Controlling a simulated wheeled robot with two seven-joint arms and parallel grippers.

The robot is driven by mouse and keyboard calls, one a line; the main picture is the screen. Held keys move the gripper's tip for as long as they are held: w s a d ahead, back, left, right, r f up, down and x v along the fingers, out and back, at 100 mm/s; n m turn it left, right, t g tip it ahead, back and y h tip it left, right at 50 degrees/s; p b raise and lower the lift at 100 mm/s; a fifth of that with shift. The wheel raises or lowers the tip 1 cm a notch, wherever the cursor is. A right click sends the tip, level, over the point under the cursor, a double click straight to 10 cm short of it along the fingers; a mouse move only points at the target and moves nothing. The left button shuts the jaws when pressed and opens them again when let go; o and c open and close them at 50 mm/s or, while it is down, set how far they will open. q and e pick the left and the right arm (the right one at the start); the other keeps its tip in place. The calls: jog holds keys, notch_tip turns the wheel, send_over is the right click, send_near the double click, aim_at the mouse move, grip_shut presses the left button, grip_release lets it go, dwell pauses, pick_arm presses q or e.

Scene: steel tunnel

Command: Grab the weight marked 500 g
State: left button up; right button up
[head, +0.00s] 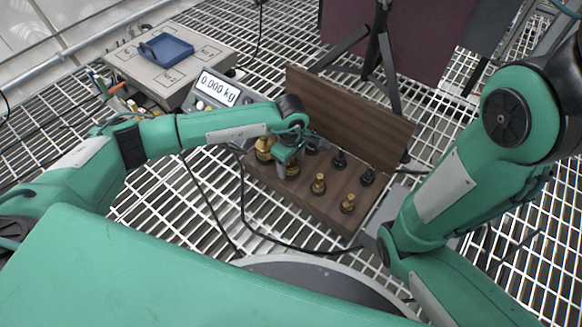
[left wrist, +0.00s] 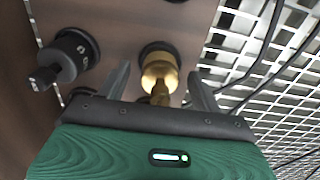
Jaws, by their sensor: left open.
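A wooden box (head: 328,211) holds two rows of weights, brass in front and black behind. Brass weights show at the left end (head: 263,149), under my gripper (head: 292,170), in the middle (head: 318,184) and at the right (head: 347,204). Black weights (head: 339,160) stand behind. No 500 g marking is readable. My left gripper (head: 290,150) is over the left part of the box, pointing down. In the left wrist view its open fingers (left wrist: 160,88) straddle a brass weight (left wrist: 158,70), with gaps at both sides. A black weight (left wrist: 68,60) stands to the left, outside the fingers.
A scale display (head: 218,88) reads 0.000 kg. The box's raised lid (head: 350,120) stands behind the weights. Black cables (head: 245,215) cross the steel grating in front. A dark panel on a stand is behind.

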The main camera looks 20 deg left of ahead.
pick_arm(q)
jog(key=c, duration=1.2)
jog(key=shift+c, duration=1.2)
jog(key=shift+r, duration=0.2)
